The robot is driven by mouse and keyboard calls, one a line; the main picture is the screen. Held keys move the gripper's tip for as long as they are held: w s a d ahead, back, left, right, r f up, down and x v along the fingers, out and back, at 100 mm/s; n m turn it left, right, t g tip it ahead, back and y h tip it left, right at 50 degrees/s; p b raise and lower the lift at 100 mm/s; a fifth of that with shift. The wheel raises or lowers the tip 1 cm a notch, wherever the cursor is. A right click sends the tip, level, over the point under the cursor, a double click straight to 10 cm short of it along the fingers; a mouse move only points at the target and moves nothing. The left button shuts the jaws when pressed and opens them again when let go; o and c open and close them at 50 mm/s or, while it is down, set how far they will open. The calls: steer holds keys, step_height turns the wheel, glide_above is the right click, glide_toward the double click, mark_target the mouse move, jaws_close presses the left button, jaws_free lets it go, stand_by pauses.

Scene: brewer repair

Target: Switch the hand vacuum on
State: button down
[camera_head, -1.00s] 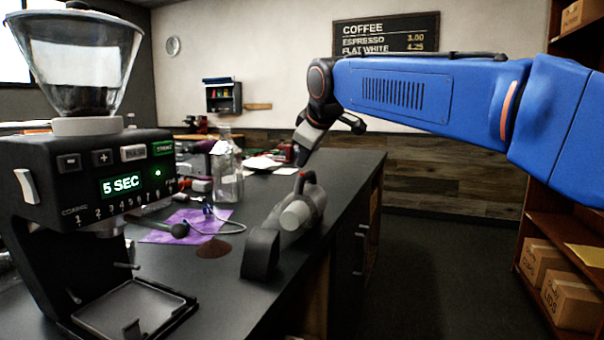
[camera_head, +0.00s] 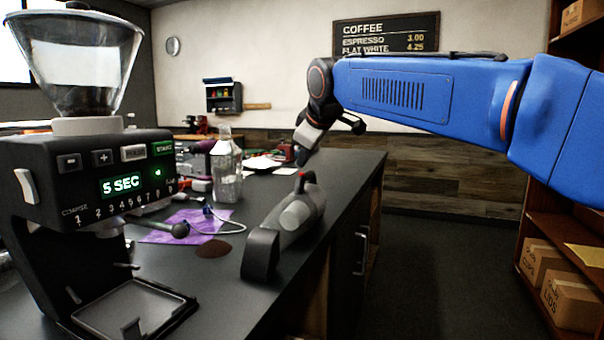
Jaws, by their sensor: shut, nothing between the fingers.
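The hand vacuum (camera_head: 292,218) lies on the dark counter, grey with a clear-looking round part in the middle and a wide black nozzle (camera_head: 261,254) toward me. My gripper (camera_head: 302,156) is shut and empty, pointing down just above and behind the vacuum's far end. I cannot tell whether its tip touches the vacuum.
A grinder (camera_head: 90,175) showing "5 SEC" stands at the left front. The counter's right edge is close to the vacuum; open floor lies beyond.

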mark_target(303, 179)
steer(key=shift+f, duration=0.15)
steer(key=shift+f, duration=0.3)
steer(key=shift+f, duration=0.15)
stand_by(0.7)
steer(key=shift+r, duration=0.6)
step_height(303, 179, up, 6)
stand_by(0.8)
